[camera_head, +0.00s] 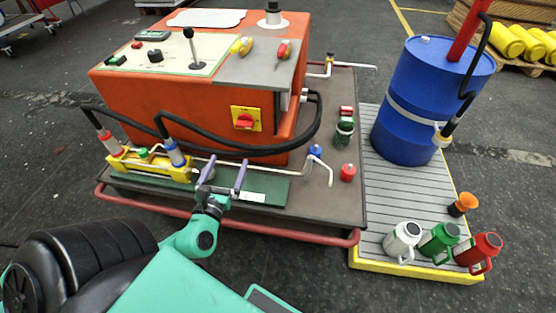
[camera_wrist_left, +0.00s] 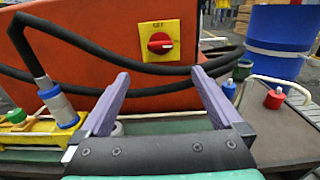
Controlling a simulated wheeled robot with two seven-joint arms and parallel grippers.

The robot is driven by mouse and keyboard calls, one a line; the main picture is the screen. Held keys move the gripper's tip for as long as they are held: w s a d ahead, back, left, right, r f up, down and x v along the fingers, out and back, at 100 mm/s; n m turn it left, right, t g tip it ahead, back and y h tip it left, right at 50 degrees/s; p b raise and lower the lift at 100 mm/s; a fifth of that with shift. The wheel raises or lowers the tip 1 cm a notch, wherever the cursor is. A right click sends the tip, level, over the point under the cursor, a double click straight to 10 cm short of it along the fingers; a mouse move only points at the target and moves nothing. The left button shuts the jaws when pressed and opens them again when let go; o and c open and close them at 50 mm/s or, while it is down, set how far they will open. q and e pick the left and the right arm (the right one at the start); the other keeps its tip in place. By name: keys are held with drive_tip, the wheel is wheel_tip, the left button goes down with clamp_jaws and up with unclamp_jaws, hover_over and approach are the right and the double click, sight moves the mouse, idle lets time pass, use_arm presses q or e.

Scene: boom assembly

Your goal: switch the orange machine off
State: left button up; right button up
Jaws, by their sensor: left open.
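The orange machine (camera_head: 190,105) stands on a dark platform with a red rail. On its front face is a yellow plate with a red rotary switch (camera_head: 244,121). In the left wrist view the red switch knob (camera_wrist_left: 160,43) sits ahead, above the fingertips, its handle lying roughly level, with lettering over it. My left gripper (camera_head: 223,172) is open and empty, its two purple fingers (camera_wrist_left: 160,92) pointing toward the machine, below and apart from the switch. A black hose passes beneath the switch, between it and the fingers. My right gripper is in neither view.
A black hose (camera_head: 215,146) loops across the machine's front. A yellow manifold (camera_head: 150,165) stands left of the gripper. Metal pipes with a blue (camera_head: 315,151) and a red knob (camera_head: 348,173) stand right. A blue drum (camera_head: 420,105) and several jugs stand on a slatted pallet.

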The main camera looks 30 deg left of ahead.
sight(243, 128)
use_arm(q)
drive_tip(key=x, duration=1.4)
drive_tip(key=shift+w+a, duration=0.1)
drive_tip(key=shift+w, duration=0.35)
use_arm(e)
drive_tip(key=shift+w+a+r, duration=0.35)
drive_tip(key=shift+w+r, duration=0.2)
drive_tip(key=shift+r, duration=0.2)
use_arm(q)
drive_tip(key=c, duration=1.3)
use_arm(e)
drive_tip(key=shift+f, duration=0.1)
